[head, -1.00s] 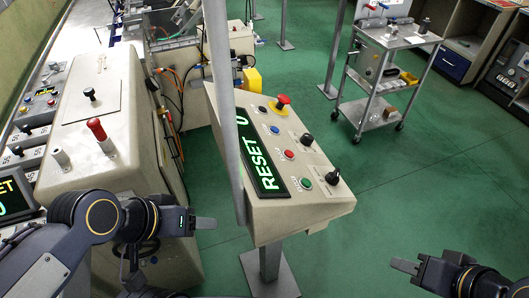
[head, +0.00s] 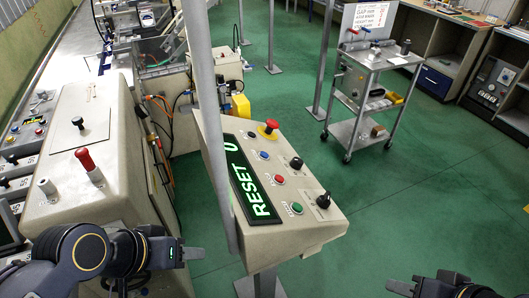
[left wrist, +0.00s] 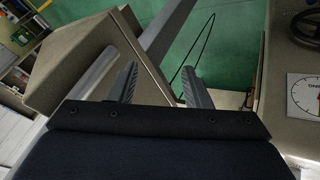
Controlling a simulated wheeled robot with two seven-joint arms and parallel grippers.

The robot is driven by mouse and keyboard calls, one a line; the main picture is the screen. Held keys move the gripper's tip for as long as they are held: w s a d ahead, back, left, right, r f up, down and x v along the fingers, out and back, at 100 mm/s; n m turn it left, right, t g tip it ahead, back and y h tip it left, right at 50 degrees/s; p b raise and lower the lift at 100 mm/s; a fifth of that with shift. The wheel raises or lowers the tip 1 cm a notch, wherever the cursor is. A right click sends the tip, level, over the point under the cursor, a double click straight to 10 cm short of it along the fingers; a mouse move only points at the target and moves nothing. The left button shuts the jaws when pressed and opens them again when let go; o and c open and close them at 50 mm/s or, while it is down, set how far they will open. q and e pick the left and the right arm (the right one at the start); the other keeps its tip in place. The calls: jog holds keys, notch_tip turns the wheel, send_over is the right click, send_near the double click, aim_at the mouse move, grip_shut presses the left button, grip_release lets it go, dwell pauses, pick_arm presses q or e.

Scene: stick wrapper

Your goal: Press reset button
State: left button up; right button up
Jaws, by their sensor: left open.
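A slanted beige control console (head: 315,235) stands on a post in the middle of the head view. Its black display (head: 250,180) shows green text "RESET 0". On its face are a green button (head: 296,208), a red button (head: 279,179), a blue button (head: 264,155) and a red emergency knob (head: 270,127) on yellow. No button label is readable. My left gripper (head: 193,254) is left of the console, apart from the buttons; in the left wrist view (left wrist: 160,86) its fingers are spread and empty. My right gripper (head: 400,287) is low at the right, partly cut off.
A grey vertical pole (head: 205,100) rises between my left gripper and the console face. A beige machine cabinet (head: 85,140) with levers stands at the left. A metal cart (head: 365,130) stands farther back. The green floor right of the console is clear.

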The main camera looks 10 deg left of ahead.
pick_arm(q)
grip_shut()
dwell(1.4)
